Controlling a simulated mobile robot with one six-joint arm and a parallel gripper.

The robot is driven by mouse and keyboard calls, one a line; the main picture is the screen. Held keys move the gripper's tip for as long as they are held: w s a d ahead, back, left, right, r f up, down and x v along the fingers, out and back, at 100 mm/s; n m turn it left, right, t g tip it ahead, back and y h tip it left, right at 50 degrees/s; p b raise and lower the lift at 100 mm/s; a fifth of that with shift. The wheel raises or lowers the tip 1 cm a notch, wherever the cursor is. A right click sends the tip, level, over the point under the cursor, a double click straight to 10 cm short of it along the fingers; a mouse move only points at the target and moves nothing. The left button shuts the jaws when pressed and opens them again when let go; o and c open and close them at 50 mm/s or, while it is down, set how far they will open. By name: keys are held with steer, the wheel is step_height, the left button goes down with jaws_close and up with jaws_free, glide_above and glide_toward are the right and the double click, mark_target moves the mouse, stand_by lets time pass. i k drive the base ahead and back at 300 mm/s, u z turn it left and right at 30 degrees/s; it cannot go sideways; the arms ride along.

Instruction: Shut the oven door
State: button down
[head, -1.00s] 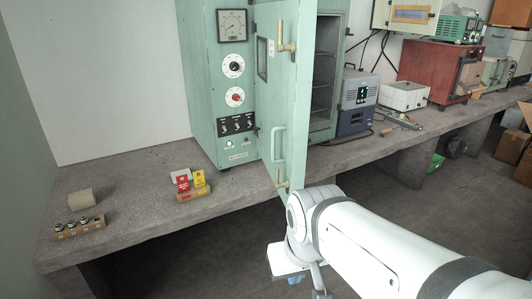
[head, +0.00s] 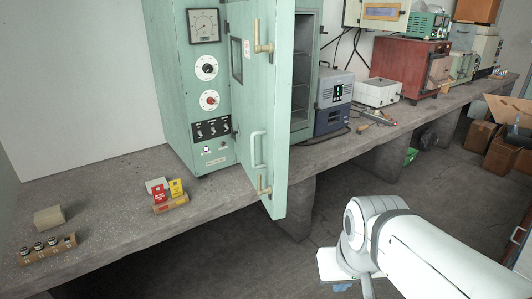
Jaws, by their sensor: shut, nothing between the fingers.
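The oven is a pale green cabinet (head: 177,95) on the bench, with a gauge, dials and switches on its front left panel. Its door (head: 272,110) stands wide open, swung out toward me past the bench's front edge. The door carries a pale green pull handle (head: 257,150) and brass latches at top and bottom. Shelves inside the oven (head: 303,75) show to the right of the door. My gripper (head: 342,287) is low in the picture, right of the door and apart from it. It is shut and empty, partly hidden by my wrist.
Small red and yellow boxes (head: 168,192), a beige block (head: 49,217) and a rack of small knobbed parts (head: 47,248) lie on the bench's left. A blue-grey instrument (head: 334,100) stands right of the oven. The floor (head: 310,235) beside the door is clear.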

mark_target(261, 92)
steer(key=u, duration=0.05)
steer(key=i, duration=1)
steer(key=z, duration=0.05)
